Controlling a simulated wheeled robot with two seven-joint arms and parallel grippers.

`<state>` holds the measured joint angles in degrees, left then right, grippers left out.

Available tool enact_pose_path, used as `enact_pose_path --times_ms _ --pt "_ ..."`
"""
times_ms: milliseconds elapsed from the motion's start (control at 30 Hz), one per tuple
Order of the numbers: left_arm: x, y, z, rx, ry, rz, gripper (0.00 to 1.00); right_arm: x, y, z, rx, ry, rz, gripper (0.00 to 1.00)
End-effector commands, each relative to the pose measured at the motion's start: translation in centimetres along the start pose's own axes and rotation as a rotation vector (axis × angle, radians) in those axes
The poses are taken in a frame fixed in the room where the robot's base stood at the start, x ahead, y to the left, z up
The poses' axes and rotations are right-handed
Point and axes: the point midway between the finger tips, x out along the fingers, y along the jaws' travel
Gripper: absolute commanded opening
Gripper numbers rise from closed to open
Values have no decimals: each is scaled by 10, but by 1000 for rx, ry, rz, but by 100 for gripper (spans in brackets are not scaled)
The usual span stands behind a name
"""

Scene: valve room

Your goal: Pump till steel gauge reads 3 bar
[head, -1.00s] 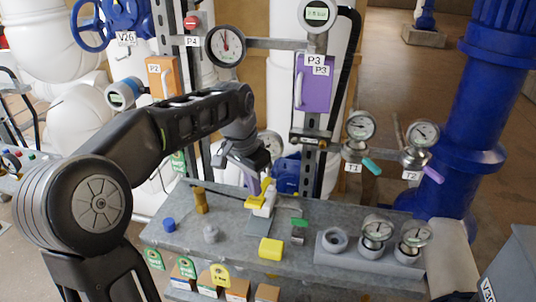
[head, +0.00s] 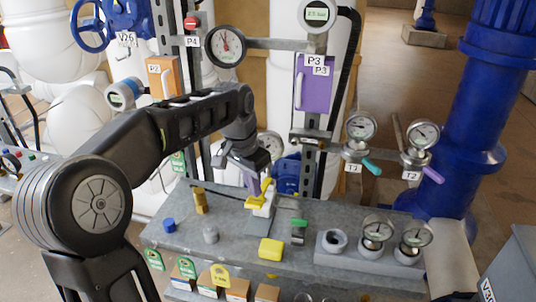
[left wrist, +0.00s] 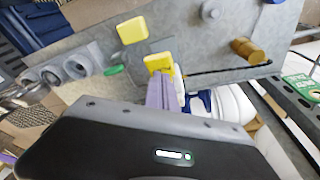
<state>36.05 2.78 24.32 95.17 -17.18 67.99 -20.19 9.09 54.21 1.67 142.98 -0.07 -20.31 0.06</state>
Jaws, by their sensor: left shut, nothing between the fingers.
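A small hand pump with a white body (head: 264,209) and a yellow lever (head: 265,190) stands on the grey bench. My left gripper (head: 251,184) has purple fingers, shut and empty, pointing down close beside the yellow lever. In the left wrist view the purple fingers (left wrist: 161,93) reach to the yellow part (left wrist: 158,64); I cannot tell whether they touch. Which gauge is the steel one is unclear. A round gauge (head: 270,145) behind my left gripper is partly hidden, and its reading is too small to tell. My right gripper is not in view.
The bench (head: 330,213) also holds a yellow block (head: 271,249), a brass cylinder (head: 200,201), a blue cap (head: 169,225) and a grey holder (head: 330,258) with loose gauges. Gauges T1 (head: 361,126) and T2 (head: 423,134) stand behind. A blue pipe (head: 470,130) rises at right.

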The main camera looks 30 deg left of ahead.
Motion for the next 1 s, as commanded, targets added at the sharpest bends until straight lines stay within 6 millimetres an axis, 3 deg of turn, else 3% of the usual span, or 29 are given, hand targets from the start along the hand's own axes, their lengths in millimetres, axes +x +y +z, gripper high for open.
enact_pose_path --times_ms 500,1000 --pt "2 0 0 0 0 0 0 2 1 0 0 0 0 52" --pt "35 0 7 0 0 0 0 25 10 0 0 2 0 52"
